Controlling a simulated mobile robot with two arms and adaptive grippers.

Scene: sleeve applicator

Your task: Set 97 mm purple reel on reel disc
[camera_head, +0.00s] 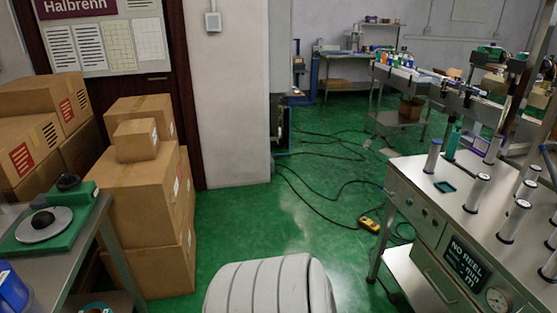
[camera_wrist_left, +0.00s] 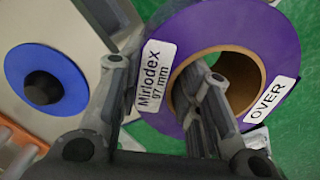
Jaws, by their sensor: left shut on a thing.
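In the left wrist view, my left gripper (camera_wrist_left: 164,75) is shut on the purple reel (camera_wrist_left: 205,32), with one finger in its cardboard core and the other outside its rim. The reel carries a "Mirlodex 97 mm" label and an "OVER" label, and is seen over green floor. A blue disc (camera_wrist_left: 45,78) with a dark hub lies at the left of that view, apart from the reel. In the head view, a pale grey disc (camera_head: 40,231) with a black knob sits on a green base at the left. Neither gripper shows in the head view.
Stacked cardboard boxes (camera_head: 150,212) stand behind the left table. A metal bench (camera_head: 415,175) with several upright white-and-dark cylinders and a "NO REEL" sign (camera_head: 465,260) stands at the right. Cables and a yellow pendant (camera_head: 369,224) lie on the open green floor between.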

